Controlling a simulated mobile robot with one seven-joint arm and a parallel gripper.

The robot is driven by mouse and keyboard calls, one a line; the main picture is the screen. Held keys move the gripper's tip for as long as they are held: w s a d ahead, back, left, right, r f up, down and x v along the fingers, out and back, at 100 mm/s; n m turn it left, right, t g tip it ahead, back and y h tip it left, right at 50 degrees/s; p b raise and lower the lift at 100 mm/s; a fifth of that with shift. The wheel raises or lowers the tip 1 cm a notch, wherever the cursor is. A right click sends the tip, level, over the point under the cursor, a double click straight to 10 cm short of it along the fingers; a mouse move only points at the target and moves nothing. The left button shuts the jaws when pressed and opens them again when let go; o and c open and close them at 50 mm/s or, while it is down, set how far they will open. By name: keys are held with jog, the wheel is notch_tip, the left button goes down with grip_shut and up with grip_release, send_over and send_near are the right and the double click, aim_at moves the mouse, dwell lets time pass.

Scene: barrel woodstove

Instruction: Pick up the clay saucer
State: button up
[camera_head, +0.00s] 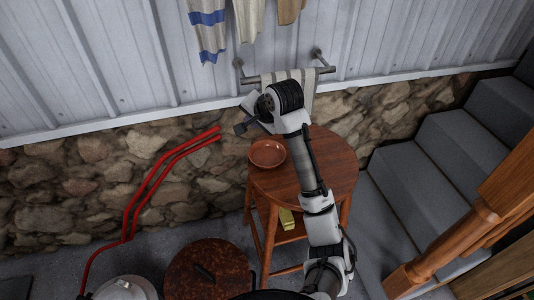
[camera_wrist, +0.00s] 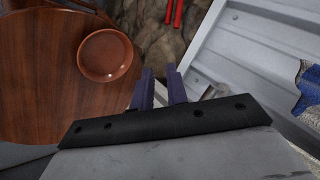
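The clay saucer (camera_head: 267,154) is a shallow reddish-brown dish. It lies upright on the left part of the round wooden stool top (camera_head: 329,179). In the wrist view the saucer (camera_wrist: 105,55) sits near the edge of the stool top (camera_wrist: 40,85), and it looks empty. My gripper (camera_head: 240,128) is above and beyond the saucer, near the wall. In the wrist view the two fingers of my gripper (camera_wrist: 159,72) stand apart with a narrow gap and nothing between them. They point past the saucer to its right, not touching it.
A towel bar (camera_head: 250,80) with a striped towel is on the wall behind my arm. Red handles (camera_head: 170,156) rise at the left. A round brown top (camera_head: 225,262) stands low in front. Grey stairs (camera_head: 440,150) and a wooden railing (camera_head: 480,215) are at the right.

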jog(key=s+d+f+m+g+h, duration=0.1)
jog(key=s+d+f+m+g, duration=0.1)
jog(key=d, duration=0.3)
jog(key=s+d+f+m+g+h, duration=0.1)
jog(key=s+d+f, duration=0.1)
jog(key=d, duration=0.4)
jog(key=b, duration=0.4)
send_over(279, 163)
jog(key=s+d, duration=0.2)
jog(key=shift+m+g, duration=0.3)
jog(key=f, duration=0.7)
jog(key=shift+s+a+f, duration=0.15)
jog(key=shift+s+f, duration=0.05)
jog(key=shift+f, duration=0.1)
jog(key=shift+w+a+f, duration=0.2)
jog(key=shift+w+f, duration=0.05)
jog(key=shift+f, duration=0.3)
jog(key=shift+x, duration=2.2)
jog(key=shift+w+r, duration=0.1)
jog(key=shift+w, duration=0.1)
grip_shut()
